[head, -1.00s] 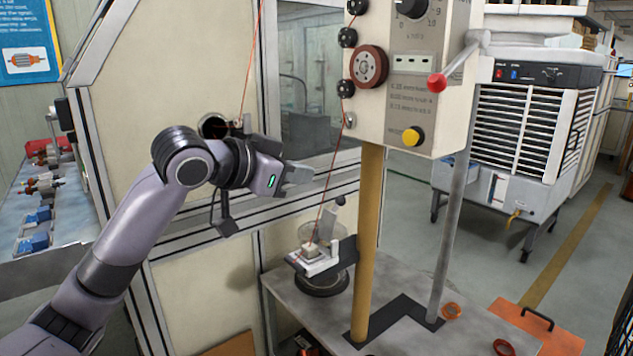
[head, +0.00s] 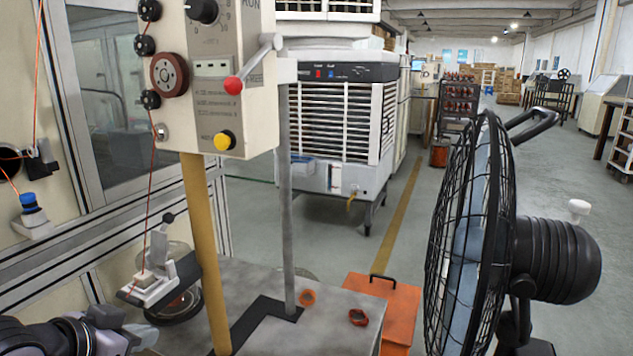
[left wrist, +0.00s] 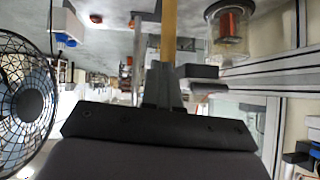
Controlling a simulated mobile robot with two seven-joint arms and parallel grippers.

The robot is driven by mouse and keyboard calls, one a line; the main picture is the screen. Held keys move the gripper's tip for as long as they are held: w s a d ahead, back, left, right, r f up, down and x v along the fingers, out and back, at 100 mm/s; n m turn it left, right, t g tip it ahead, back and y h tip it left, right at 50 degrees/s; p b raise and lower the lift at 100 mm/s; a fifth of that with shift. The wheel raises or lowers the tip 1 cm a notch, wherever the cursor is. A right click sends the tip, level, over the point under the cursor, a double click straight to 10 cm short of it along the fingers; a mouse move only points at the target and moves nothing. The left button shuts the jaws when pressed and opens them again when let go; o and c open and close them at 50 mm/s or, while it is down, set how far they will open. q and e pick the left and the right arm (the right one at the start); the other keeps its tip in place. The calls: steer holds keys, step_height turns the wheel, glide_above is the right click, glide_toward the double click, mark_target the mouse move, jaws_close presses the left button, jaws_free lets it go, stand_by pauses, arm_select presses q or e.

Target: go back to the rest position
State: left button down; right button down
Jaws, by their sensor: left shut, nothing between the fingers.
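My left gripper (head: 145,336) is low in the bottom left corner of the head view, in front of the bench with the yellow post. Its fingers are together and hold nothing. In the left wrist view the closed fingers (left wrist: 163,88) point at the post, with no contact that I can make out. My right gripper is in neither view.
The control box (head: 225,90) stands on a yellow post (head: 205,250) beside the wire guide (head: 155,275). A black fan (head: 475,230) stands close on the right. An orange box (head: 385,300) sits on the floor between. Open aisle lies behind.

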arm_select(q)
steer(key=s+d+f+n+g+y, duration=0.25)
steer(key=s+f+g, duration=0.35)
steer(key=s+f, duration=1.55)
steer(key=w+d+f+t+h, duration=0.2)
steer(key=w+d+f+t, duration=0.1)
steer(key=w+f+t, duration=0.2)
steer(key=shift+f+t, duration=0.8)
steer(key=shift+f, duration=0.15)
